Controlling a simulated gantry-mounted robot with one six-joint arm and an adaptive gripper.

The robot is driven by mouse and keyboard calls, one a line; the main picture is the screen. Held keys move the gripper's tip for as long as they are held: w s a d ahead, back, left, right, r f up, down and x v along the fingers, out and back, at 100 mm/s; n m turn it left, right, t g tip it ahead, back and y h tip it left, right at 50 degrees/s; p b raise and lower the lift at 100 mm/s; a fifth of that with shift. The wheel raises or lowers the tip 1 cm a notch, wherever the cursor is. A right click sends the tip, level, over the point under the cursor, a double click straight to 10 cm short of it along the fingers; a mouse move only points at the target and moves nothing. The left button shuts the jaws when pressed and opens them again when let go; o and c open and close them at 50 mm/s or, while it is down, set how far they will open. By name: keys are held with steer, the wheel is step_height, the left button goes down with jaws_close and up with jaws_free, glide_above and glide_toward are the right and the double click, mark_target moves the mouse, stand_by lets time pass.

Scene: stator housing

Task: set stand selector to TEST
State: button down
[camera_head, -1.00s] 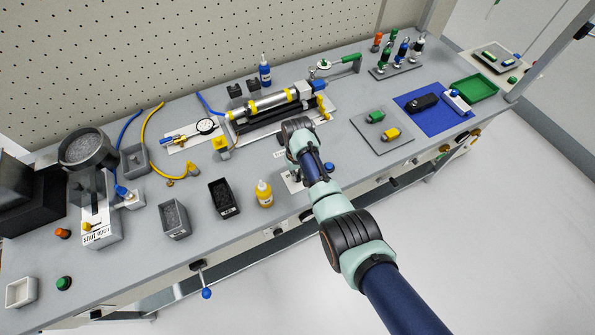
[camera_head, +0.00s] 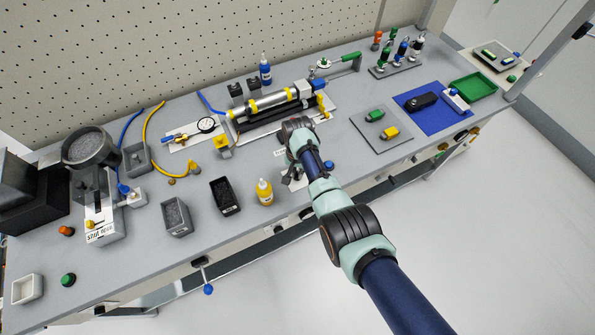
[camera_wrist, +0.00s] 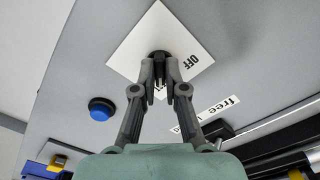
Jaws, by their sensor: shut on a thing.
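The stand selector is a dark knob (camera_wrist: 158,54) on a white square plate (camera_wrist: 132,48), seen in the wrist view. The word OFF is readable on the plate to the right of the knob. Another marking beside the fingers is mostly covered. My gripper (camera_wrist: 160,78) is shut on the knob, with its fingertips close together around it. The fingers hide part of the knob, so its exact pointing direction is unclear. In the head view my gripper (camera_head: 293,174) is low over the bench's front part, and my arm hides much of the plate.
A blue button (camera_wrist: 101,109) sits beside the plate. A label reading "free" (camera_wrist: 219,106) lies on the other side. In the head view, a yellow bottle (camera_head: 264,191) stands left of my gripper, and a cylinder assembly (camera_head: 270,103) lies behind it.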

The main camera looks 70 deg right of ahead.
mark_target(297, 174)
stand_by(0.4)
steer(key=c, duration=1.2)
jaws_free()
step_height(297, 174, up, 12)
